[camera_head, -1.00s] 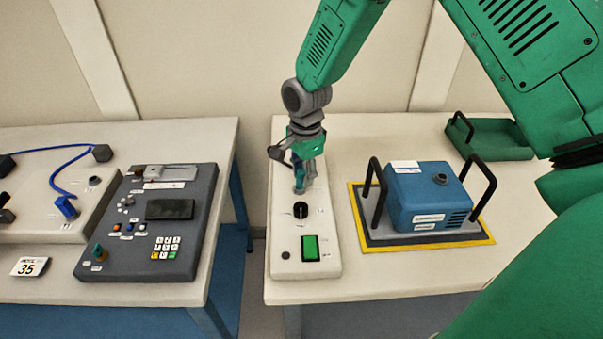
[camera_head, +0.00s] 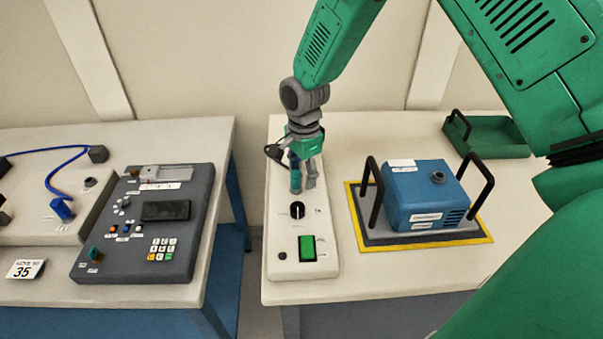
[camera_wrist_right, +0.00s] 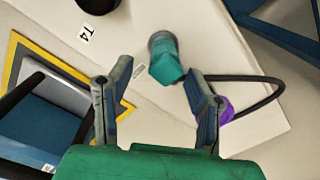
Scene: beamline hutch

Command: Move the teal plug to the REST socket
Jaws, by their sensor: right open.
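The teal plug (camera_wrist_right: 166,58) stands upright on the long pale panel, just beyond the fingertips in the right wrist view. In the head view its teal body (camera_head: 295,180) shows partly, beside my fingers. My right gripper (camera_wrist_right: 156,92) is open, pointing down above the panel, with the plug ahead of the gap between its fingers. It also shows in the head view (camera_head: 304,180). A purple piece (camera_wrist_right: 227,108) with a black cable sits behind one finger, partly hidden. I cannot make out a REST label. My left gripper is out of view.
The panel (camera_head: 275,235) also carries a black knob (camera_head: 297,210) and a green switch (camera_head: 307,248). A blue box (camera_head: 430,195) with black handles stands to its right, a green tray (camera_head: 490,138) behind. A dark keypad console (camera_head: 130,270) is on the left table.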

